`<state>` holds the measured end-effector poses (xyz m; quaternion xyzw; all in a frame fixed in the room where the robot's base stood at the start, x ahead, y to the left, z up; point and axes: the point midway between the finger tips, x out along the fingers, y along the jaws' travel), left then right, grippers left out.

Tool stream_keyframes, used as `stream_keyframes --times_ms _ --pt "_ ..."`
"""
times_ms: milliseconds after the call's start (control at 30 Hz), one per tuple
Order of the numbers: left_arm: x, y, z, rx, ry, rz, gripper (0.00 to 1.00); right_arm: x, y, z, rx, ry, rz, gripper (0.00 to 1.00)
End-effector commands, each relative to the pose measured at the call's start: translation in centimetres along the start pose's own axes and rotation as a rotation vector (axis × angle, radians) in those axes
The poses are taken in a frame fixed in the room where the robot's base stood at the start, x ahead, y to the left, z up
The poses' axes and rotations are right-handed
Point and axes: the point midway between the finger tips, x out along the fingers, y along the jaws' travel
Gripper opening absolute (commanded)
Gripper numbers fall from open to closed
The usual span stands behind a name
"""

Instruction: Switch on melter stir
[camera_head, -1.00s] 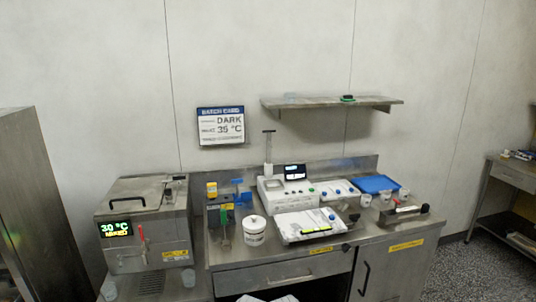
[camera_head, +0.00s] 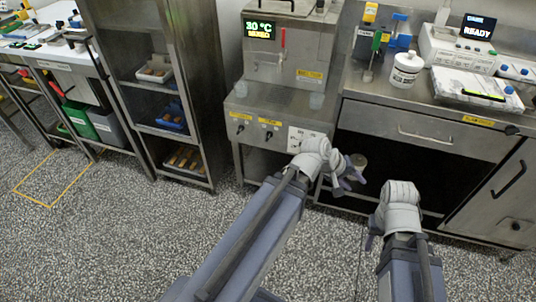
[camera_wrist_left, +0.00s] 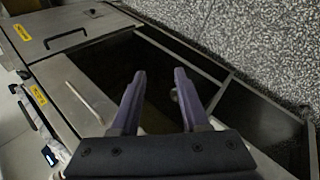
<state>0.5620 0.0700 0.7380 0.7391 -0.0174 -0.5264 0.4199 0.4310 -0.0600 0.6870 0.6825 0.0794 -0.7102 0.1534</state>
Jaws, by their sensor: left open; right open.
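The melter (camera_head: 305,55) is a steel machine at the upper middle of the head view. Its display (camera_head: 259,30) reads 30 °C, with a smaller line beneath. A red lever (camera_head: 283,38) stands on its front. On the stand's front panel are two black knobs, a left one (camera_head: 240,129) and a right one (camera_head: 268,135), under yellow labels too small to read. A white plate (camera_head: 304,140) is right of them, partly behind my left wrist. My left gripper (camera_head: 352,178) is open and empty, below and right of this plate; its fingers show in the left wrist view (camera_wrist_left: 160,95). My right gripper (camera_head: 372,236) is lower right; its fingers are mostly hidden.
A white tub (camera_head: 405,70) and a device reading READY (camera_head: 455,45) stand on the right counter. The drawer (camera_head: 425,134) below is shut, above a dark open bay. A steel rack (camera_head: 160,50) stands left of the melter. The speckled floor in front is clear.

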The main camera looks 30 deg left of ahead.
Motion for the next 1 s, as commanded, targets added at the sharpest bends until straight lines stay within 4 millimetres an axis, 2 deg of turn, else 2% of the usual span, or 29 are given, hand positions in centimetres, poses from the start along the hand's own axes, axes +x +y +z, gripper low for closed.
stream_keyframes --times_ms 33,200,367,567,700,900,1000 --pt "2.0 -1.9 -1.5 -0.090 0.038 0.061 0.45 3.6 -0.3 -0.2 0.000 0.000 0.000 0.45" --pt "3.3 -4.3 -6.8 -0.395 0.153 0.278 0.45 9.2 -0.9 -0.5 0.000 0.001 0.001 0.45" --pt "3.2 -8.0 -12.1 -0.684 0.253 0.493 0.45 14.4 -1.4 -0.8 0.000 0.002 0.001 0.45" --pt "1.7 -14.7 -18.5 -1.044 0.364 0.782 0.45 21.0 -2.0 -1.2 0.000 0.003 0.002 0.45" --pt "-0.1 -20.4 -22.1 -1.278 0.426 0.990 0.45 25.2 -2.4 -1.5 0.000 0.003 0.002 0.45" --pt "-2.5 -27.0 -25.1 -1.513 0.477 1.225 0.45 29.1 -2.8 -1.7 -0.001 0.004 0.003 0.45" --pt "-3.4 -28.9 -25.8 -1.577 0.488 1.294 0.45 29.9 -2.9 -1.8 -0.001 0.004 0.003 0.45"
